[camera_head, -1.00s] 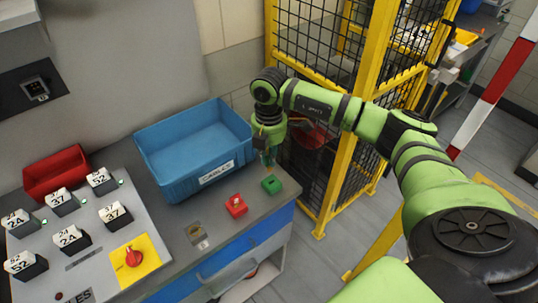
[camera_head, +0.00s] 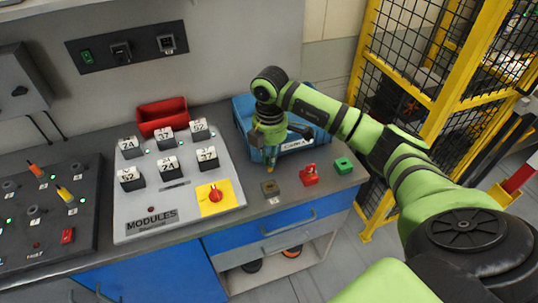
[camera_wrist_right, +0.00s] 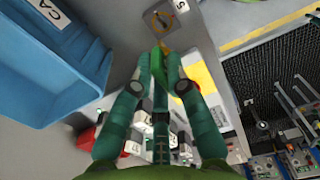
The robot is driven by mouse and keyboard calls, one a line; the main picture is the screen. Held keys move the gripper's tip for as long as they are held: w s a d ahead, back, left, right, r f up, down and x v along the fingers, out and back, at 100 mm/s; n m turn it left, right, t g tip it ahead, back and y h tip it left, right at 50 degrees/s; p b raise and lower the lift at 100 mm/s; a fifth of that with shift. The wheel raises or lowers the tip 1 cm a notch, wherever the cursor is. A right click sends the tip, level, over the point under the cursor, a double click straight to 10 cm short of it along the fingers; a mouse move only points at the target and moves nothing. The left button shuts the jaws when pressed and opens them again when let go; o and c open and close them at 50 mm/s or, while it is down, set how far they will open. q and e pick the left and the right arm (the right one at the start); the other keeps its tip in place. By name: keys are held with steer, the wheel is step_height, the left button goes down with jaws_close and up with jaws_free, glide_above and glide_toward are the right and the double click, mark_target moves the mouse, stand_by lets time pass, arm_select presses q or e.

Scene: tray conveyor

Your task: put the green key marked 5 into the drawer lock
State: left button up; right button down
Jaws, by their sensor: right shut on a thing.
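My right gripper (camera_head: 270,165) is shut on the green key (camera_wrist_right: 157,66), whose green head shows between the fingers in the wrist view. Its brass-coloured tip points toward the lock. The mark on the key cannot be read. The drawer lock (camera_head: 270,187) is a small brownish square plate on the counter's front edge, with a white label beside it. In the wrist view the lock (camera_wrist_right: 165,21) has a round yellowish ring, and the key tip appears just short of it, apart. In the head view the gripper is above and slightly behind the lock. My left gripper is out of view.
A red block (camera_head: 309,176) with a red key and a green block (camera_head: 343,165) stand right of the lock. The blue cable bin (camera_head: 318,138) is behind the gripper. The modules panel (camera_head: 150,205) with a red knob lies left. Drawers (camera_head: 285,228) are below.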

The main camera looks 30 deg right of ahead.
steer(key=shift+f, duration=0.25)
steer(key=shift+f+b, duration=0.95)
steer(key=shift+f, duration=0.1)
steer(key=shift+f+b, duration=0.95)
steer(key=shift+f, duration=0.65)
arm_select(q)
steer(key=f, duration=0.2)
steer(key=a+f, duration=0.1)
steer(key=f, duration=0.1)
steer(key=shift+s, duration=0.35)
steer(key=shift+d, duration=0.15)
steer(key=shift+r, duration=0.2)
